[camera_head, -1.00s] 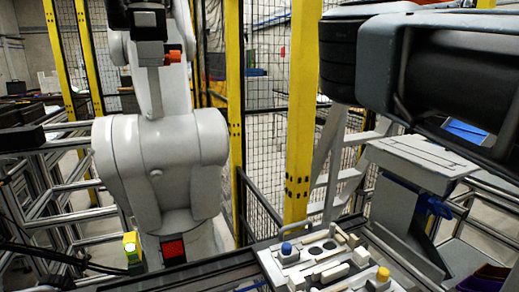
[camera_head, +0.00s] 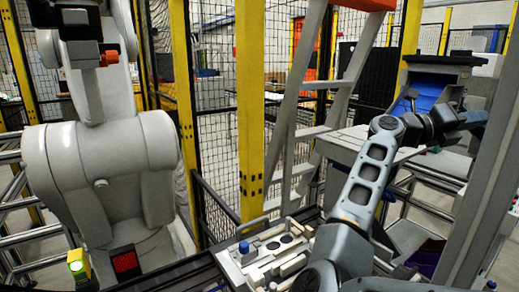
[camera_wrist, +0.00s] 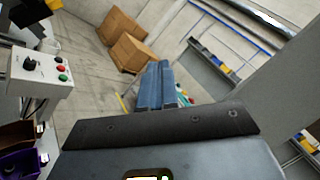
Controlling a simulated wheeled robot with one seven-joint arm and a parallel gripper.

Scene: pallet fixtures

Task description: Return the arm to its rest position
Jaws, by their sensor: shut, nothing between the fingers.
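My arm (camera_head: 368,178) rises from the lower right of the head view, bends at an elbow and stretches toward the right. Its far end lies in front of a grey bench and a blue-lined bin, and the fingers are too small to make out there. In the wrist view my gripper (camera_wrist: 160,68) shows as two blue-grey fingers close together, shut and empty. They point toward open floor and touch nothing that I can see.
A white robot (camera_head: 100,170) is at left. Yellow posts (camera_head: 250,110), a ladder (camera_head: 305,90) and a blue-lined bin (camera_head: 432,90) stand behind. Cardboard boxes (camera_wrist: 130,52) and a control box (camera_wrist: 40,78) show in the wrist view.

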